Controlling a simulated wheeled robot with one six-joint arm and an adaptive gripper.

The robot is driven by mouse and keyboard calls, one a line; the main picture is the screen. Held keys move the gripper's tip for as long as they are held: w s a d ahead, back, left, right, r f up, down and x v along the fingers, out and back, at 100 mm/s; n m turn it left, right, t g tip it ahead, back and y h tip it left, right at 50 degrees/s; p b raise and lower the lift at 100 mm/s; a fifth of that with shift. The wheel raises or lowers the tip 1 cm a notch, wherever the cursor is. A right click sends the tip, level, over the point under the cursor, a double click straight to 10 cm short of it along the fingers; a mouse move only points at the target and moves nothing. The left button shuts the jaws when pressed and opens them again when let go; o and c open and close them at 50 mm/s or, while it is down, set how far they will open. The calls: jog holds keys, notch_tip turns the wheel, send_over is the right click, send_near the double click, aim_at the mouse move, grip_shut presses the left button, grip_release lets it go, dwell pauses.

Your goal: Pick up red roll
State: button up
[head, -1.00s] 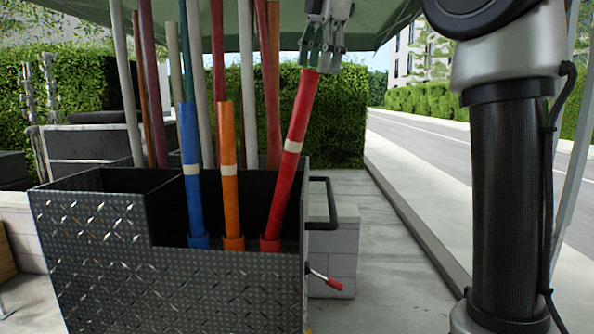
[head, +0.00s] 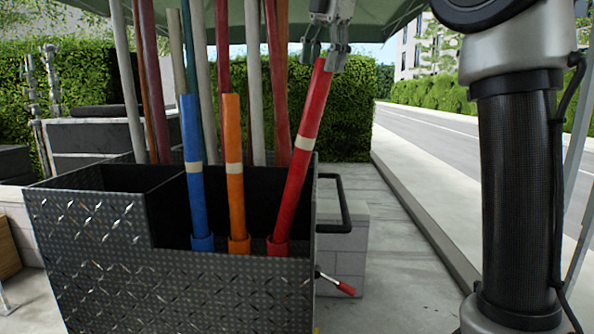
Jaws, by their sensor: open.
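The red roll (head: 303,155) stands tilted to the right in the dark diamond-plate bin, with a pale band around its middle and its foot in a red ring. My gripper (head: 325,60) is at the roll's top end, fingers pointing down and apart, one on each side of the tip. I cannot tell whether the fingers touch it. The blue roll (head: 192,150) and the orange roll (head: 234,150) stand to its left in the same bin.
The diamond-plate bin (head: 180,290) has a black handle (head: 345,205) and a red-tipped lever (head: 338,285) on its right side. Several tall poles (head: 254,90) stand behind the rolls. Open pavement (head: 400,280) lies to the right.

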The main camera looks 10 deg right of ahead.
aim_at(321, 80)
jog(key=x, duration=0.5)
jog(key=shift+s+d+f, duration=0.1)
jog(key=shift+f, duration=0.15)
grip_shut()
